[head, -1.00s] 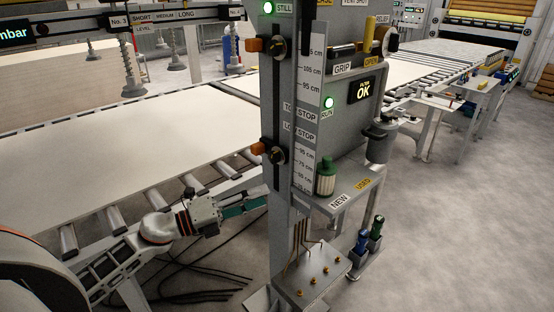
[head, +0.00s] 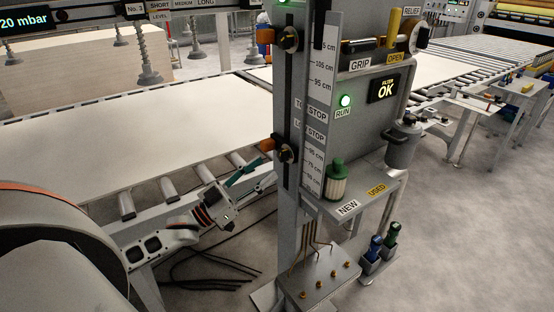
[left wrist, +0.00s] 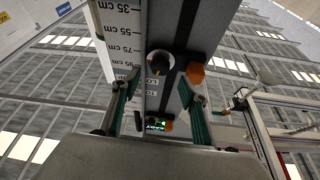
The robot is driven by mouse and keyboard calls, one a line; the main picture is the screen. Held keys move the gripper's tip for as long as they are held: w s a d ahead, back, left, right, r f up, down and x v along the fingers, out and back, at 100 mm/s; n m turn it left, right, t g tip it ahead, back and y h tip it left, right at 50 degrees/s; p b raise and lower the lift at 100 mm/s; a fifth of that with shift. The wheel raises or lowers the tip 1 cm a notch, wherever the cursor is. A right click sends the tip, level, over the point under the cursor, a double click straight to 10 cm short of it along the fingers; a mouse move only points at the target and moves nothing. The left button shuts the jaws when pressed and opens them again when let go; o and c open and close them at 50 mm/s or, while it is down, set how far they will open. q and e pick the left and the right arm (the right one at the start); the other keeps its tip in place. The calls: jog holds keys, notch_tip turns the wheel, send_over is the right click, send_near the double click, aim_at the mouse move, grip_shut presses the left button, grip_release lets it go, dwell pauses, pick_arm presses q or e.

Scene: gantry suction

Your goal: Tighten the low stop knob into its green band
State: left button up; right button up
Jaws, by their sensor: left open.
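The low stop knob (head: 287,153) is a dark round knob on the front slot of the grey post, with an orange block (head: 267,145) at its left. In the left wrist view a dark knob (left wrist: 159,63) faces me inside a pale ring, with an orange block (left wrist: 196,72) at its right. My left gripper (head: 262,175) is open and empty, just below and left of the low stop knob. In the left wrist view its teal fingers (left wrist: 158,88) are apart, below the knob and not around it. I cannot make out a green band. My right gripper is not in view.
The upper stop knob (head: 289,38) sits higher on the same post. A centimetre scale (head: 315,110) runs beside the slot. A shelf (head: 375,200) with a green-capped filter (head: 337,180) juts out at the right. A roller conveyor (head: 168,188) with a white board lies behind my arm.

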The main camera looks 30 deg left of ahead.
aim_at(279, 157)
pick_arm(q)
jog(key=shift+x, duration=2.75)
jog(key=shift+s, duration=0.1)
jog(key=shift+c, duration=0.4)
jog(key=c, duration=1)
jog(key=shift+m, duration=0.3)
